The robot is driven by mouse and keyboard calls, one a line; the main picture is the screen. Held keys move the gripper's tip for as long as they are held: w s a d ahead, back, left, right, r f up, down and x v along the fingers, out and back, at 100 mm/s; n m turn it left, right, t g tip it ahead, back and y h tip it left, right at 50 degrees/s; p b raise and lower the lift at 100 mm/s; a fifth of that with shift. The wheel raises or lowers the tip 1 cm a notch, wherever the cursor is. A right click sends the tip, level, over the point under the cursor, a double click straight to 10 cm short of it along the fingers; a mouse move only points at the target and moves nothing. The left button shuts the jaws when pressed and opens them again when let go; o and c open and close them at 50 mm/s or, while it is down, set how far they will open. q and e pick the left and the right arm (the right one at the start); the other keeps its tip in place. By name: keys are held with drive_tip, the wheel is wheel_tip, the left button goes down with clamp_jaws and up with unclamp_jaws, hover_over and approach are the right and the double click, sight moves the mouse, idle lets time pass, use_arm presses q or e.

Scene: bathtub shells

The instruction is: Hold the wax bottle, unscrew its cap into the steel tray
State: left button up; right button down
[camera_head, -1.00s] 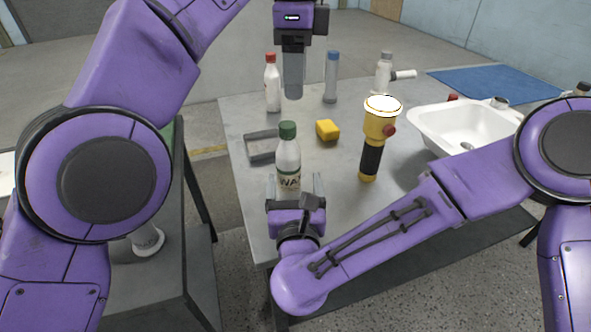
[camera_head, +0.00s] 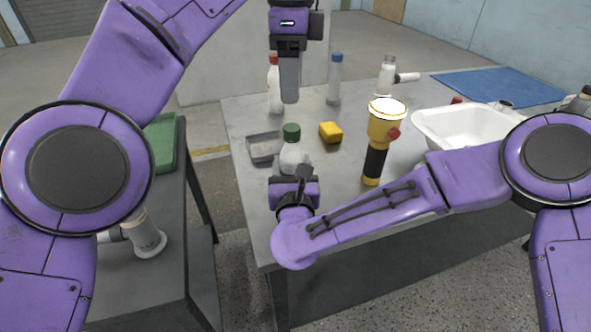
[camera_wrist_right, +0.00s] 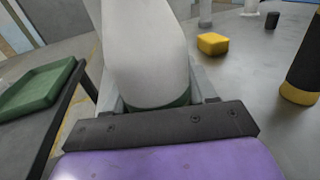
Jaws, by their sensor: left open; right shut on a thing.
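The white wax bottle (camera_head: 294,157) with its green cap (camera_head: 291,132) stands upright near the table's front left, its lower part hidden by my right gripper (camera_head: 294,180). My right gripper is shut on the bottle's body. The bottle's white side (camera_wrist_right: 148,55) fills the middle of the right wrist view between the fingers. My left gripper (camera_head: 290,90) points down above the table, behind and above the cap. It is open and empty, seen edge-on. The steel tray (camera_head: 262,147) lies just left of the bottle.
A yellow sponge (camera_head: 331,132) and a yellow-black flashlight (camera_head: 378,140) are right of the bottle. A red-capped bottle (camera_head: 275,92) and a blue-capped bottle (camera_head: 335,80) stand behind. A white basin (camera_head: 470,128) is at the right. A green tray (camera_head: 162,142) lies on the left bench.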

sight(291, 127)
use_arm(q)
drive_tip(key=shift+a+r, duration=0.15)
drive_tip(key=m, duration=0.6)
drive_tip(key=shift+s+m, duration=0.1)
drive_tip(key=shift+m, duration=0.3)
use_arm(e)
drive_tip(key=shift+s, duration=0.1)
use_arm(q)
drive_tip(key=m, duration=1.2)
drive_tip(key=shift+m, duration=0.4)
drive_tip(key=m, duration=1.5)
drive_tip(key=shift+m, duration=0.3)
drive_tip(key=m, duration=0.5)
drive_tip(key=shift+m, duration=0.3)
drive_tip(key=m, duration=0.4)
wheel_tip(291, 127, down, 8)
drive_tip(key=shift+f, duration=0.15)
drive_tip(key=shift+c, duration=0.3)
